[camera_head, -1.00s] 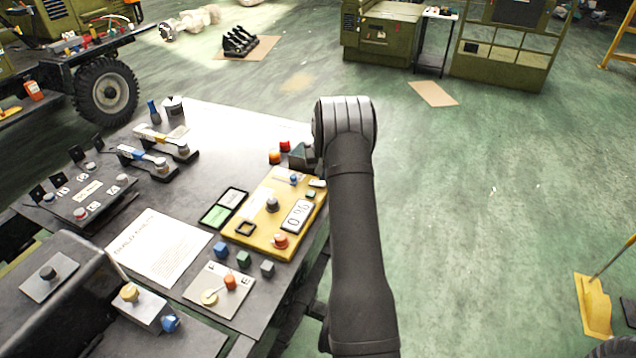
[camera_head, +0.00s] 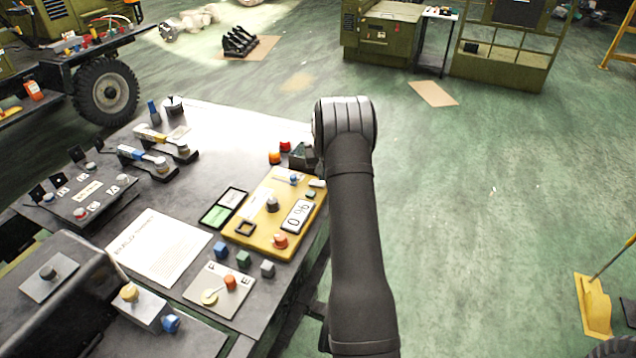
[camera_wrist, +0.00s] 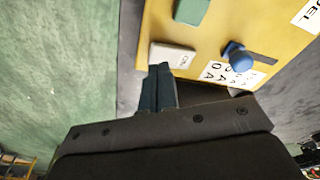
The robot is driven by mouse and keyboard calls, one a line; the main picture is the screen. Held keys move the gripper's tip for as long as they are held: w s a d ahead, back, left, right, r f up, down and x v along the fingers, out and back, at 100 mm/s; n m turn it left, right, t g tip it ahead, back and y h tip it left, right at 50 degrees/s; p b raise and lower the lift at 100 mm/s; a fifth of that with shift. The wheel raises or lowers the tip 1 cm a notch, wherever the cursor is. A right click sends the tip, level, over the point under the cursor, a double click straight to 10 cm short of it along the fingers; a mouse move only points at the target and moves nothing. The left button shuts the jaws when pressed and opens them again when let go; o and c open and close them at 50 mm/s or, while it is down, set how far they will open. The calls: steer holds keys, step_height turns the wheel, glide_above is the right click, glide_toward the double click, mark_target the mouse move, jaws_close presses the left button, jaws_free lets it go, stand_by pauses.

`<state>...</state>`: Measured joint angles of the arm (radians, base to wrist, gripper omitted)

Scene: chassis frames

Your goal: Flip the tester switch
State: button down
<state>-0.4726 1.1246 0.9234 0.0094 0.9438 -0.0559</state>
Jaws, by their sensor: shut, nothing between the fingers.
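The yellow tester (camera_head: 262,236) lies on the dark bench, with knobs, buttons and a small number display on its top. A white rocker switch (camera_wrist: 172,55) marked ON sits at the tester's edge in the wrist view; it also shows at the tester's right corner in the head view (camera_head: 317,183). My gripper (camera_wrist: 158,68) is shut and empty, its dark fingertips right at the near edge of the switch. I cannot tell whether they touch it. In the head view my arm hides most of the gripper.
A blue knob (camera_wrist: 237,57) and a green button (camera_wrist: 191,11) stand close to the switch. Red and orange buttons (camera_head: 280,153) stand behind the tester. Small cubes (camera_head: 243,259) lie in front of it. Open green floor (camera_head: 480,220) lies to the right.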

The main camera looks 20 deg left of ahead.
steer(key=shift+f, duration=0.9)
stand_by(0.3)
steer(key=shift+r, duration=3.55)
step_height(320, 180, down, 7)
steer(key=shift+f, duration=0.1)
